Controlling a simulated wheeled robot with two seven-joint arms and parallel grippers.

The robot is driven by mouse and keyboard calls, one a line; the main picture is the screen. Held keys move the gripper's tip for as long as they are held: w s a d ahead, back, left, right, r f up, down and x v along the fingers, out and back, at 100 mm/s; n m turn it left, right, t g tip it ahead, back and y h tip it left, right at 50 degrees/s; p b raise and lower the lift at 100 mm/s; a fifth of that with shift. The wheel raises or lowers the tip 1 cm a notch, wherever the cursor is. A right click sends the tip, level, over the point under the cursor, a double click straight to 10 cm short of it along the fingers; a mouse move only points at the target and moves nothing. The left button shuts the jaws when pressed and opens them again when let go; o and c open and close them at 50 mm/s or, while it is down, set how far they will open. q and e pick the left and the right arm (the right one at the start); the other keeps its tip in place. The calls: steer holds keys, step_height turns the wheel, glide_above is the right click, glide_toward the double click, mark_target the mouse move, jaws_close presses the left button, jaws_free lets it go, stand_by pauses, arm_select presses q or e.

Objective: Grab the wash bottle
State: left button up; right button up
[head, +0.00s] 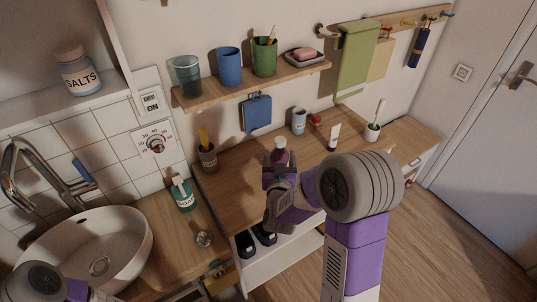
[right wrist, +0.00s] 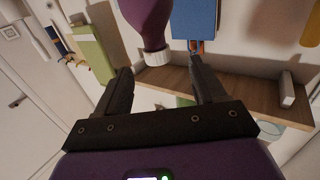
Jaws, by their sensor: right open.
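The wash bottle (head: 281,156), purple with a pale cap, stands on the wooden counter just beyond my right gripper (head: 277,178), which hides its lower part. In the right wrist view, the purple bottle (right wrist: 148,20) appears upside down with its white cap (right wrist: 157,57) toward the space between the fingertips. My right gripper (right wrist: 160,72) is open, with nothing visibly held between its fingers. I cannot tell how far the fingers are from the bottle. My left gripper is out of view; only part of my left arm shows at the lower left.
A green pump bottle (head: 184,194) stands beside the white basin (head: 128,235). A brown cup (head: 208,157) stands left of the wash bottle. A blue-grey cup (head: 298,122), white tube (head: 334,136) and brush holder (head: 373,132) stand right. A wooden shelf (head: 215,94) hangs above.

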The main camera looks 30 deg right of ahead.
mark_target(280, 147)
steer(key=shift+w+d+r, duration=0.35)
steer(key=shift+w+d, duration=0.2)
steer(key=shift+w, duration=0.05)
steer(key=x, duration=0.2)
steer(key=f+b+x, duration=0.1)
steer(key=x, duration=0.2)
steer(key=shift+d, duration=0.1)
steer(key=shift+w+d, duration=0.1)
steer(key=shift+w, duration=0.15)
jaws_close()
